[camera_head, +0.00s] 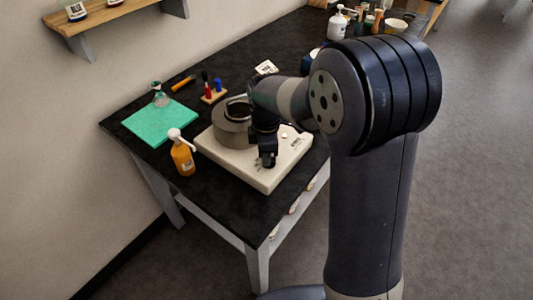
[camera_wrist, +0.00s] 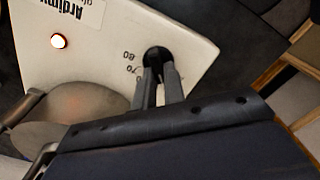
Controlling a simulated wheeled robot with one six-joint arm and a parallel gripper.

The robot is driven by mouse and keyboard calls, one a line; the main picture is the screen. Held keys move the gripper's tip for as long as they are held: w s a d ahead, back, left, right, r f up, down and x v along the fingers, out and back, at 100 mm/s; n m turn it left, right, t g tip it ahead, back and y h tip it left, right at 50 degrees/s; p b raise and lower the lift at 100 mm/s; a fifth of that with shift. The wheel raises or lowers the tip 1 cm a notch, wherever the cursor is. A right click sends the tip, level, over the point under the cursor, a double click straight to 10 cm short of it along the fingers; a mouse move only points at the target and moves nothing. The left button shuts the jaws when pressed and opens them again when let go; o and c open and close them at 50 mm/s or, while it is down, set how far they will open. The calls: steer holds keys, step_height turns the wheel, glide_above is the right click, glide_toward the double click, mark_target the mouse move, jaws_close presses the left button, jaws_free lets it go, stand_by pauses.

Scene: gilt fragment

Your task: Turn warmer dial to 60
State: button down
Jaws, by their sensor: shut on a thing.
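The warmer is a cream, box-shaped appliance (camera_head: 222,156) on the black table, with a grey round pot section (camera_head: 231,131) on top. In the wrist view its panel (camera_wrist: 105,40) shows a printed label and a lit orange-white light (camera_wrist: 58,41). The black dial (camera_wrist: 156,54) sits near the panel's edge, with the marks 80 and 70 readable beside it. My gripper (camera_wrist: 160,72) is shut on the dial, and its two fingers hide part of it and the lower marks. The dial's pointer cannot be made out. In the head view my gripper (camera_head: 262,165) is over the warmer's front part.
An orange pump bottle (camera_head: 182,157) stands left of the warmer. A green mat (camera_head: 158,122) with a small flask (camera_head: 160,95) lies behind it. A small rack (camera_head: 214,96) with red and blue items is behind the pot. Bottles and jars crowd the table's far end.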

steer(key=m, duration=0.5)
steer(key=shift+w+m, duration=0.2)
steer(key=shift+m, duration=0.1)
steer(key=m, duration=0.5)
steer(key=shift+w+d+p, duration=0.1)
steer(key=shift+d+p, duration=0.05)
steer(key=shift+p, duration=0.15)
steer(key=shift+m, duration=0.4)
steer(key=c, duration=1.5)
jaws_free()
step_height(320, 180, up, 11)
steer(key=shift+f, duration=0.1)
steer(key=shift+f, duration=0.1)
